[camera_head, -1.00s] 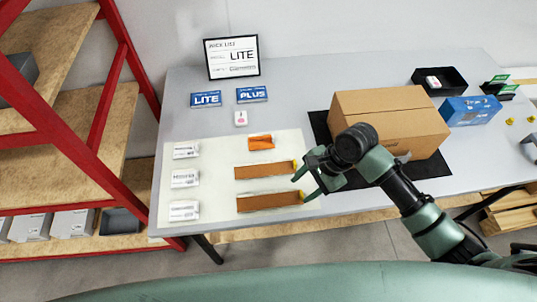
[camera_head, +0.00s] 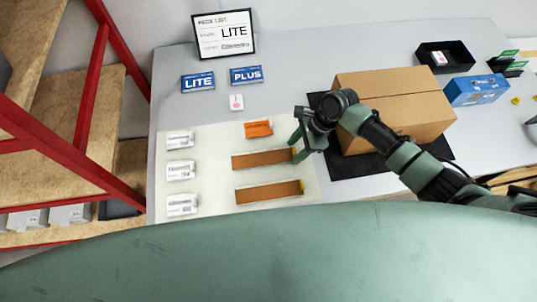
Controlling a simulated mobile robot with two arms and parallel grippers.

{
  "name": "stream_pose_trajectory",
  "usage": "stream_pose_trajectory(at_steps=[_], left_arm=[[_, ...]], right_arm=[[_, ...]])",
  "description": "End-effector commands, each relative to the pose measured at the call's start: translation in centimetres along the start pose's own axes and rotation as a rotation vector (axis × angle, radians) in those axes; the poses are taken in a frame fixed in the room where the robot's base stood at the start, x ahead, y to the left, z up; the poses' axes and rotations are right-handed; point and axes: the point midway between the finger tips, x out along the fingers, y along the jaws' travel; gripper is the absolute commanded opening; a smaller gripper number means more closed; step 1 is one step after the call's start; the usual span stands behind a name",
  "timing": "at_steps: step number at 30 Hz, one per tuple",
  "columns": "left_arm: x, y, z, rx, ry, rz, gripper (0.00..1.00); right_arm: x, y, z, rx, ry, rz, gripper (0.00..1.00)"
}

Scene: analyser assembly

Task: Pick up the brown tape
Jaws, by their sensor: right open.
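Two long brown strips with small yellow ends lie on the white mat (camera_head: 222,142). The upper strip (camera_head: 262,159) is a little shorter than the lower strip (camera_head: 268,191). A short orange-brown piece (camera_head: 258,129) lies above them; the frames do not settle which piece is the brown tape. My right gripper (camera_head: 296,150) is open, with its fingers near the right end of the upper strip. I cannot tell whether it touches the strip or hovers above it. My left gripper is out of view.
A large cardboard box (camera_head: 400,100) stands on a black mat (camera_head: 372,163) right of my gripper. Several white packets, including one (camera_head: 181,170), line the mat's left side. Blue LITE (camera_head: 197,82) and PLUS (camera_head: 246,75) cards and a framed sign (camera_head: 226,34) stand behind.

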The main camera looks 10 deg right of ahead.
Motion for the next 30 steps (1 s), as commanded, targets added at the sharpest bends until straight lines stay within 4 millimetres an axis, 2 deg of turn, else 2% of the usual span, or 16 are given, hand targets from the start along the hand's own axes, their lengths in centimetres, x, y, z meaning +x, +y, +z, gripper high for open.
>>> stream_pose_trajectory(at_steps=[2,6,7,11,12,23,26,30], left_arm=[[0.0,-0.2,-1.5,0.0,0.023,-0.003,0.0],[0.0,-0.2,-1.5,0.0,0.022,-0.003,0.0],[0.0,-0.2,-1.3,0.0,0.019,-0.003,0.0],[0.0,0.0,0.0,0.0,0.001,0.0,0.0],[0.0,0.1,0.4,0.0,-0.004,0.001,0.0],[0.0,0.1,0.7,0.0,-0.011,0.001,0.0],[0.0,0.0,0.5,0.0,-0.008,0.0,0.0],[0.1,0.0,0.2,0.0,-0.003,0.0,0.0]], right_arm=[[0.1,0.0,0.0,-0.001,0.0,0.0,0.49],[0.1,0.0,0.0,-0.001,0.0,-0.001,0.49],[0.1,0.0,0.0,-0.001,0.0,-0.001,0.44],[0.1,0.0,0.0,-0.001,0.001,-0.001,0.07],[0.1,0.0,0.0,-0.001,0.001,-0.001,0.05],[-0.1,0.0,0.1,-0.001,0.0,-0.002,0.05],[-0.7,-0.1,0.3,-0.003,-0.001,-0.003,0.05],[-2.7,-0.1,1.1,-0.004,0.001,-0.004,0.05]])
